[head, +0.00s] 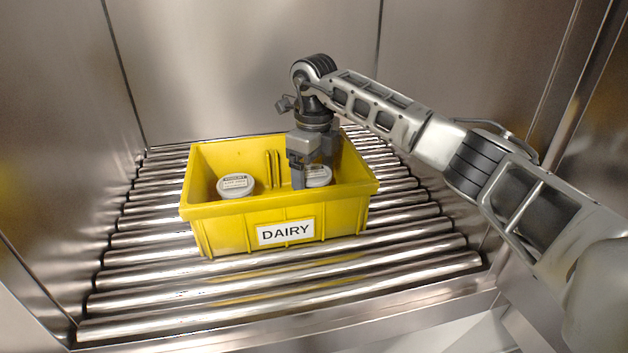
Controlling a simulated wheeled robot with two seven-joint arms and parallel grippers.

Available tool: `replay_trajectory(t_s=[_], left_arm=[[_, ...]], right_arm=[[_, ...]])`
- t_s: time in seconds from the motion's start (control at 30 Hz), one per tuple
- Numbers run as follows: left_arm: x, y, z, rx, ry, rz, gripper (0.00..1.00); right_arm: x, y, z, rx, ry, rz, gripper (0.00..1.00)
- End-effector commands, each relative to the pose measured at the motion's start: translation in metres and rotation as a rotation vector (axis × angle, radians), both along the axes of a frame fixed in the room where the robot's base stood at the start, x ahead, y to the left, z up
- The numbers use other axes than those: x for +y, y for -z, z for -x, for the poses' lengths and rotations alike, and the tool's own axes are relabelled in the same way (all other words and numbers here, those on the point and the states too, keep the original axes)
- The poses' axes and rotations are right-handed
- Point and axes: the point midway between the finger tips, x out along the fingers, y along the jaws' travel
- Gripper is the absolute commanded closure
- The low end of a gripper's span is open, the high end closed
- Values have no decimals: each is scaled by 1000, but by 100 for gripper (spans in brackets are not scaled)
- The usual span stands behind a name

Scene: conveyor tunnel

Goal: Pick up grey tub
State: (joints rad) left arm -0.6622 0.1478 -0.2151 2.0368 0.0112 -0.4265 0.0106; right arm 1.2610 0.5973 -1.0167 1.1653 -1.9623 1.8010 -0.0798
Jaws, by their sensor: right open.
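Two round tubs with pale grey-white, labelled lids are inside a yellow crate (225,223) marked DAIRY. The left tub (236,186) stands clear near the crate's left end. The right tub (319,177) is partly hidden behind my right gripper (312,176). My right gripper reaches down into the crate, open, with its fingers at the right tub. I cannot tell whether the fingers touch it. My left gripper is not in view.
The crate rests on a roller conveyor (284,296) between metal walls. The crate's rim and walls stand around the tubs. There is free room inside the crate between the two tubs. Bare rollers show in front of the crate.

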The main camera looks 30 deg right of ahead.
Motion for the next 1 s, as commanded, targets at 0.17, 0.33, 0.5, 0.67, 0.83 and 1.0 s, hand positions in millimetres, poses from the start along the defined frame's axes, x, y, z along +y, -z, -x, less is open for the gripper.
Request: replay_trajectory(t_s=[0.17, 0.33, 0.5, 0.67, 0.83, 1.0], left_arm=[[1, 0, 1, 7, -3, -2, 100], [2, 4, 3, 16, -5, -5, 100], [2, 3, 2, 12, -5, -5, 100], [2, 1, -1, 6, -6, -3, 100], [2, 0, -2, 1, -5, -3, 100], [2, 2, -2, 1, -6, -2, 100]], right_arm=[[0, 20, 1, 1, 0, -1, 17], [0, 24, 0, -2, -1, -1, 17], [0, 23, 0, -2, -1, -1, 37], [0, 23, 0, -2, -1, 0, 61], [0, 23, 0, -3, -1, -1, 61], [0, 9, -1, -6, -1, 0, 61]])
